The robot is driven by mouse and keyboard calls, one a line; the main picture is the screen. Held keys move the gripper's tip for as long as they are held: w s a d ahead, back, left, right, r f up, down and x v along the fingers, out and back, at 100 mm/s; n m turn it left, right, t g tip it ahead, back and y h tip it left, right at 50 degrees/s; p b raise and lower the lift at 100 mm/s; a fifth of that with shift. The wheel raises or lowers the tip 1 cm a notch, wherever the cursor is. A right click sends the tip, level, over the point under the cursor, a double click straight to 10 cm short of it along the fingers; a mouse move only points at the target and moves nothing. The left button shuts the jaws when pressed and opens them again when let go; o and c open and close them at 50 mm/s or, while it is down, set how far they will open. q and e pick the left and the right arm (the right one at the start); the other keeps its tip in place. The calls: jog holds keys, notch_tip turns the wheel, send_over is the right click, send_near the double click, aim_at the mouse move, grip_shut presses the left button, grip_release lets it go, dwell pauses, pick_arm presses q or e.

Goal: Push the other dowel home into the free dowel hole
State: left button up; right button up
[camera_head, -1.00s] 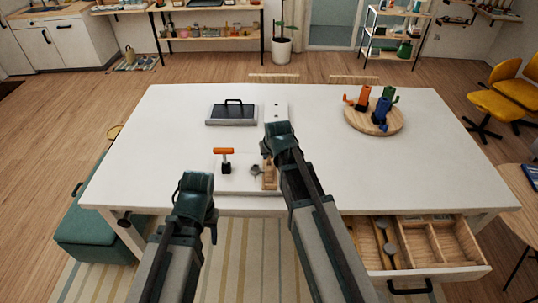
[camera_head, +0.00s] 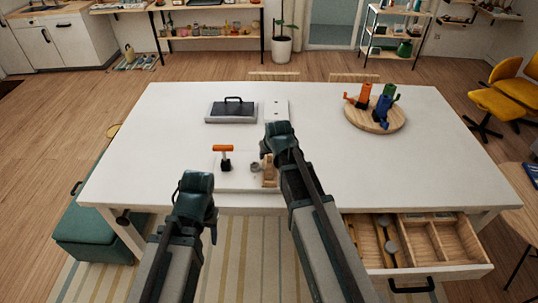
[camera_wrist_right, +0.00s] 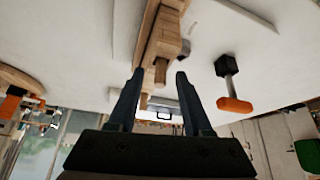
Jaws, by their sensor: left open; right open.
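A wooden piece (camera_head: 269,172) stands on a white board (camera_head: 237,179) near the table's front edge. In the right wrist view the wooden piece (camera_wrist_right: 163,35) runs down from the top, and a short dowel (camera_wrist_right: 160,71) sticks out of it. My right gripper (camera_wrist_right: 160,78) is open, with its fingers on either side of that dowel's line; I cannot tell whether they touch it. In the head view the right gripper (camera_head: 279,132) hides part of the board area. My left gripper (camera_head: 197,182) is open and empty in front of the table edge. The free dowel hole cannot be made out.
An orange-handled tool (camera_head: 224,153) stands on the board, left of a small grey part (camera_head: 256,167). Behind are a dark-topped case (camera_head: 231,112) and a white plate (camera_head: 277,111). A round wooden tray (camera_head: 375,117) with coloured figures is right. A drawer (camera_head: 430,240) stands open.

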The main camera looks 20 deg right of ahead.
jog(key=p+v, duration=1.2)
jog(key=v, duration=0.1)
jog(key=shift+s+r, duration=0.2)
jog(key=shift+r, duration=0.1)
dwell(0.3)
jog(key=s+a+f+n+g+b, duration=0.2)
jog(key=s+a+f+g+b, duration=0.1)
jog(key=s+a+f+b, duration=0.3)
jog(key=s+a+f+n+g+h+b, duration=0.1)
jog(key=s+a+f+n+g+b, duration=0.1)
jog(key=s+a+f+b, duration=0.5)
jog(key=s+f+g+b, duration=0.1)
jog(key=s+f+b, duration=0.1)
jog(key=s+f, duration=0.2)
jog(key=shift+f, duration=0.55)
jog(key=shift+s, duration=0.1)
